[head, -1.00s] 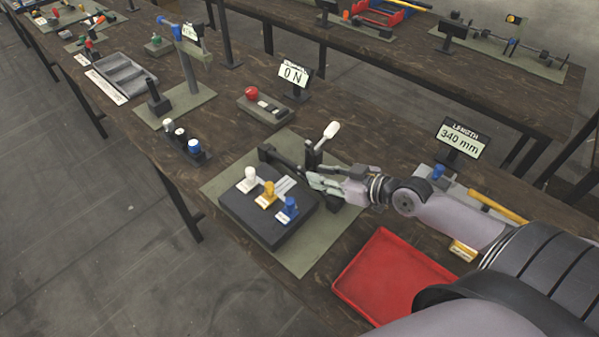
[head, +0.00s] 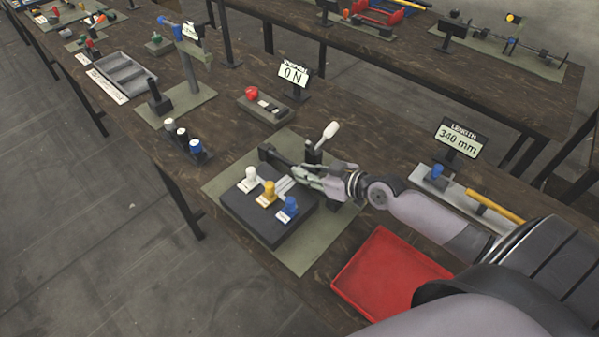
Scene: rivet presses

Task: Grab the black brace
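The black brace (head: 273,156) appears to be the dark bar at the back of the olive mat, behind the black block. Its right end runs in behind my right gripper. My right gripper (head: 294,174) comes in from the right, over the back edge of the block, with its fingertips close to the bar's right end. The fingers look spread apart. I cannot tell whether they touch the bar. The black block (head: 247,220) carries a white knob (head: 250,174), a yellow knob (head: 269,189) and a blue knob (head: 290,204). My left gripper is out of view.
A white-tipped lever (head: 329,131) stands just behind my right gripper. A red tray (head: 385,275) lies at the front right. A "0 N" display (head: 293,74) and a "340 mm" display (head: 459,139) stand farther back. Bare mat (head: 312,243) shows in front.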

